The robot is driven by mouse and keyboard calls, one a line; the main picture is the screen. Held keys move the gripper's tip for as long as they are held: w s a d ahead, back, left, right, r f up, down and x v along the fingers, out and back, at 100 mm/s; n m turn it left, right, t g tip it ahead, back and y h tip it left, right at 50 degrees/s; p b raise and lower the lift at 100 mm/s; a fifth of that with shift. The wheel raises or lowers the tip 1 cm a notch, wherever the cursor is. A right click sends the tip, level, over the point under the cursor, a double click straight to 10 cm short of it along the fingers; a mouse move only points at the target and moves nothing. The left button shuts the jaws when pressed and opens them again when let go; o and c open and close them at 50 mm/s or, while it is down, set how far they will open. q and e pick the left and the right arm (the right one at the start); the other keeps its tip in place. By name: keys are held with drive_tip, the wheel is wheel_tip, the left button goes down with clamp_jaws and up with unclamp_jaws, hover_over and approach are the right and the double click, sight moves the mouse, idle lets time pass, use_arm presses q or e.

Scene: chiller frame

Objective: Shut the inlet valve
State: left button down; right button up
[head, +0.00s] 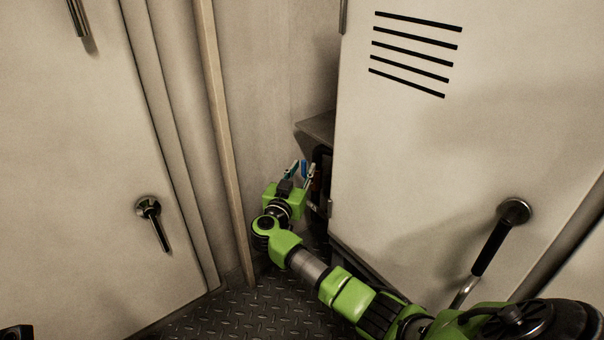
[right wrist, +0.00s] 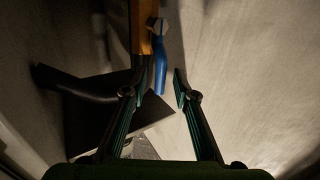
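The inlet valve shows as a blue lever handle (right wrist: 160,66) on a copper-coloured pipe (right wrist: 143,30) in the right wrist view. The lever hangs down along the picture, with a light metal nut at its top. In the head view a small blue part of it (head: 304,168) shows by the gripper. My right gripper (right wrist: 159,88) is open, and the lever's lower end appears between its fingertips. I cannot tell whether either finger touches it. The right gripper (head: 301,171) also shows in the head view, at the cabinet's opening.
A pale cabinet door (head: 440,160) with slots and a dark handle stands close to the right of my arm. A grey ledge (head: 318,127) is above the opening. A wall door (head: 80,190) is at left. The chequered metal floor (head: 235,312) is bare.

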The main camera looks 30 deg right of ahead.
clamp_jaws()
